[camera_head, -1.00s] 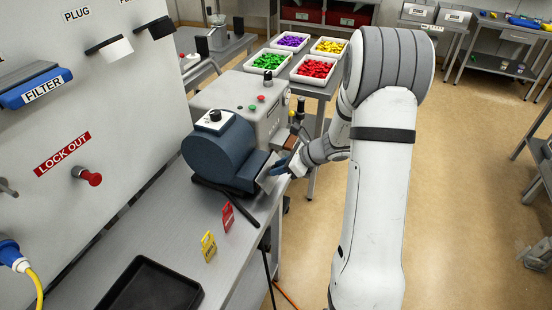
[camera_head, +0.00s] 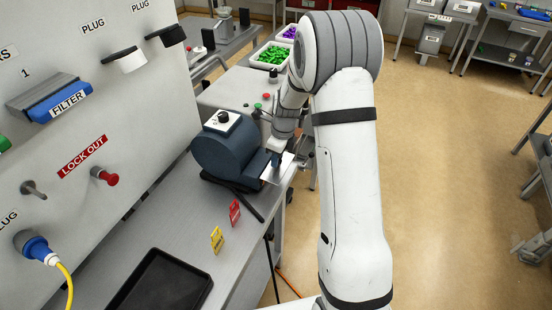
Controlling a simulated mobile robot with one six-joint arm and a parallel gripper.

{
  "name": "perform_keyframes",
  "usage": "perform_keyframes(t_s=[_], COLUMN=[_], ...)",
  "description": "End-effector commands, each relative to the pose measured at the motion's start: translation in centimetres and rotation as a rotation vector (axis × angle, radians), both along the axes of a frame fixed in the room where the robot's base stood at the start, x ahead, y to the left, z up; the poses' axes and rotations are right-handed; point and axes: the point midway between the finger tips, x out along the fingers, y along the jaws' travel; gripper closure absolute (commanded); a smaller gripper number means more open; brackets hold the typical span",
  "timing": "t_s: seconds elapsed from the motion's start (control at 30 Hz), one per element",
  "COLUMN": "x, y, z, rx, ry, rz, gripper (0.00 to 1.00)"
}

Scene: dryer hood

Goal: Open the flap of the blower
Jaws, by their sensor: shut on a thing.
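The blue blower (camera_head: 225,156) stands on the grey bench, its outlet facing right. Its flap, a pale metal plate (camera_head: 270,177), sticks out at the outlet's mouth and looks swung outward; its exact angle is hard to tell. My gripper (camera_head: 277,160) points down at the flap and is shut on it. The fingertips are small and partly merge with the plate. My arm covers the area to the right of the blower.
Red (camera_head: 235,212) and yellow (camera_head: 216,240) tags stand in front of the blower. A black tray (camera_head: 162,284) lies at the bench's near end. A panel with a red lock-out knob (camera_head: 105,177) rises at left. A grey machine box (camera_head: 240,92) stands behind.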

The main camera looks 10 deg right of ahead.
Motion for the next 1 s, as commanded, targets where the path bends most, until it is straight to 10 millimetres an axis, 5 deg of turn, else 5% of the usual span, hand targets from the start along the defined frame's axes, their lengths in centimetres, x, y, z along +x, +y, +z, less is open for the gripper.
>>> perform_keyframes(t_s=[1.0], x=[1.16], y=[1.11], z=[1.07], rx=[-0.214], ry=[0.143], rz=[-0.001], gripper=[0.96])
